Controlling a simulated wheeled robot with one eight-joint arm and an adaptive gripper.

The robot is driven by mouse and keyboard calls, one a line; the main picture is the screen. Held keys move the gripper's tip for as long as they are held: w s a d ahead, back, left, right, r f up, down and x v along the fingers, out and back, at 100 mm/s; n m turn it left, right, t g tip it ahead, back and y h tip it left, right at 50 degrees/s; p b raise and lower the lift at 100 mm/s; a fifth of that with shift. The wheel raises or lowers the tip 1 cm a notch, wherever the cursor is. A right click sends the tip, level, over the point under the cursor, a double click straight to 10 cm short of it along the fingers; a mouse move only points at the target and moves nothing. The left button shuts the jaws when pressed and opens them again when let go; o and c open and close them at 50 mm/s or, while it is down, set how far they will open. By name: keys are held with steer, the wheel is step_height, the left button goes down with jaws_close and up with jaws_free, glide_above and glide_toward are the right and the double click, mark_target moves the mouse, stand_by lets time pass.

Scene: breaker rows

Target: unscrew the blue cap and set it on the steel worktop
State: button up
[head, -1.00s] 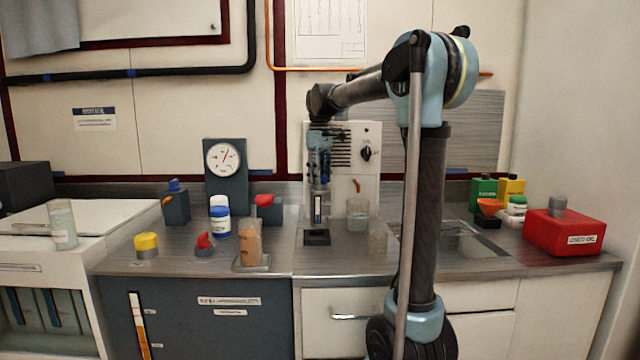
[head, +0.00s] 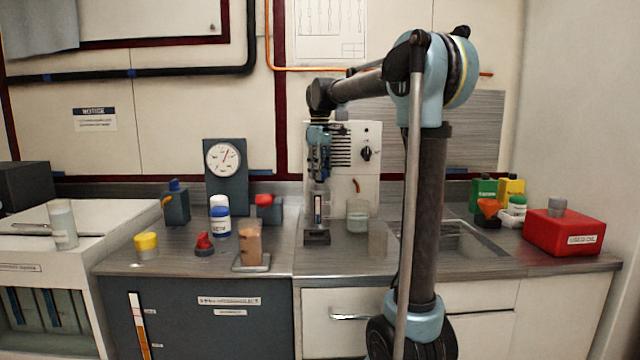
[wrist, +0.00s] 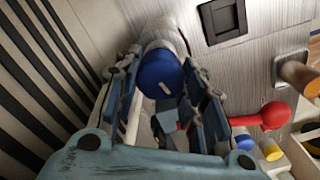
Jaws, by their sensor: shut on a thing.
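The blue cap (wrist: 160,74) is in the middle of the wrist view, its round top facing the camera. A pale bottle (wrist: 160,36) shows behind it. In the head view, the clear bottle (head: 318,208) with a small label stands upright under my gripper (head: 319,178). My gripper's fingers (wrist: 168,92) lie on both sides of the cap in the wrist view, shut on it. In the head view the fingers hide the cap. The steel worktop (head: 275,262) lies below. I cannot tell whether the cap is still threaded on the bottle.
A dark square (head: 317,238) is at the bottle's foot. A beaker (head: 357,215) stands close on its right. A sink (head: 450,236) is right.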

steer(key=shift+r, duration=1.65)
